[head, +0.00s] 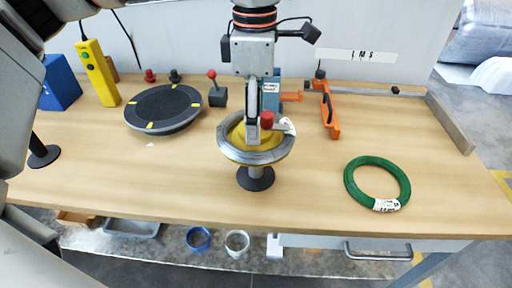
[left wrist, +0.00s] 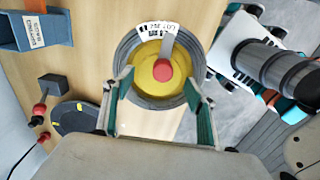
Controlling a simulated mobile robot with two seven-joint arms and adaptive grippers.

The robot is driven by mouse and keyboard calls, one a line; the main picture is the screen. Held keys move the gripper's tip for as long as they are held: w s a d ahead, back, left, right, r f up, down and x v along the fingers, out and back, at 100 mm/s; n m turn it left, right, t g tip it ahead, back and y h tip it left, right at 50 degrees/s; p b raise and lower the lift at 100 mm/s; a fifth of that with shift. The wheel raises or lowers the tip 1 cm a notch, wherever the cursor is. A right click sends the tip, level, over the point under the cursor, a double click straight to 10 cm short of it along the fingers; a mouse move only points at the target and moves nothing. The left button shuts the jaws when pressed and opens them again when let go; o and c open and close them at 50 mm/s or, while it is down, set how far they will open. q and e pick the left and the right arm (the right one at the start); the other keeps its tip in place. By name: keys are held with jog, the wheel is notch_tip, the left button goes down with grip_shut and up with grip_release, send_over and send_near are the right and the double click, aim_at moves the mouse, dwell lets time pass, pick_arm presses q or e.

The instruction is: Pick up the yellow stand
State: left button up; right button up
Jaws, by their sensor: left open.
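The yellow stand (head: 236,134) is near the middle of the table, a yellow disc on a short post with a round black base (head: 255,179). A grey coil (head: 271,156) with a white label lies around its disc. A red knob (head: 267,119) and a metal strip are on top. My left gripper (head: 252,130) points down over the stand, its fingers seen nearly edge-on. In the left wrist view my left gripper (left wrist: 160,82) is open, with one green-padded finger on each side of the coil and yellow disc (left wrist: 150,76). Contact cannot be told. My right gripper is not seen.
A green coil (head: 349,181) lies to the right. A dark turntable (head: 163,105), a yellow control box (head: 97,72) and a blue bin (head: 59,83) are at left. An orange tool (head: 328,108) stands behind. The table's front middle is clear.

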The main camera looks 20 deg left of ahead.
pick_arm(q)
jog(key=shift+w+f, duration=0.1)
jog(key=shift+f, duration=0.65)
jog(key=shift+r, duration=0.1)
jog(key=shift+c, duration=0.9)
grip_shut()
